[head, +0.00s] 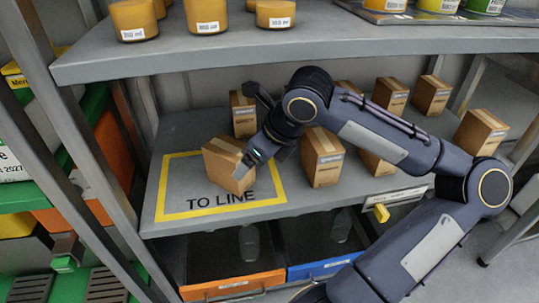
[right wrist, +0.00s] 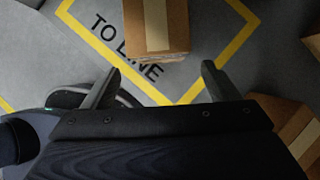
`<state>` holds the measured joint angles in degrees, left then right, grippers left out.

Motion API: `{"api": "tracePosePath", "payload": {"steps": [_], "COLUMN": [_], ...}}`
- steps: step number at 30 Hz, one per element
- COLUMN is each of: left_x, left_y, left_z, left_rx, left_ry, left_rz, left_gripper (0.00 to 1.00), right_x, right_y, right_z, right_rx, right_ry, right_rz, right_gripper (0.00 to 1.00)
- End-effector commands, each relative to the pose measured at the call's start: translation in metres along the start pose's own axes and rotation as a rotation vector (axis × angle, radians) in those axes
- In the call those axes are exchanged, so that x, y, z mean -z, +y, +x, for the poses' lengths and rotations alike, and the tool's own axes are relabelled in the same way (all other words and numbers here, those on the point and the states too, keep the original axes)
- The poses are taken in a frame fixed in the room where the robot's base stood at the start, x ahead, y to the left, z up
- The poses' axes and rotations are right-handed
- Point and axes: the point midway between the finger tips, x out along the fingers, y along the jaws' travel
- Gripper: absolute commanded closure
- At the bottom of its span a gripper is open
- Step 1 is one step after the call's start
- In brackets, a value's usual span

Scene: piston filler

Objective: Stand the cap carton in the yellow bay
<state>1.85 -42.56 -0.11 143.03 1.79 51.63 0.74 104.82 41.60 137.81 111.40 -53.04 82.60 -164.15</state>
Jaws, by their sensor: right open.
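A brown cap carton (head: 226,165) with a pale tape strip stands inside the yellow outlined bay (head: 163,208) marked TO LINE on the middle shelf. It also shows in the right wrist view (right wrist: 157,28), just ahead of the fingertips, over part of the lettering. My right gripper (head: 248,164) is close by the carton's right side in the head view. In the wrist view its two fingers (right wrist: 160,84) are spread with nothing between them, and a gap shows between them and the carton. My left gripper is not in view.
Another carton (head: 322,158) stands just right of the bay, and one (head: 243,114) stands behind it. Several more cartons stand farther right. The upper shelf (head: 290,43) overhangs with amber jars. Orange (head: 232,286) and blue (head: 322,268) bins sit below.

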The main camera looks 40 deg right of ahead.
Motion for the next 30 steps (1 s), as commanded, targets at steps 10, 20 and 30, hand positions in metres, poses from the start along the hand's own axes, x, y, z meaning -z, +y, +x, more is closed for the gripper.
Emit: {"api": "tracePosePath", "payload": {"steps": [10,20,30], "left_x": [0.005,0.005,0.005], "left_y": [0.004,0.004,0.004], "left_z": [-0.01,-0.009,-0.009], "left_rx": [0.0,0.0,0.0], "left_ry": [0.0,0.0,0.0], "left_rz": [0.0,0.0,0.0], "left_gripper": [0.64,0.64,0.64], "right_x": [0.031,0.032,0.032], "right_y": [0.0,0.0,0.0], "right_z": [-0.018,-0.018,-0.018], "right_rx": [0.002,0.002,0.002], "right_ry": [-0.001,0.0,0.0], "right_rz": [0.001,0.001,0.001], "right_gripper": [0.18,0.18,0.18]}}
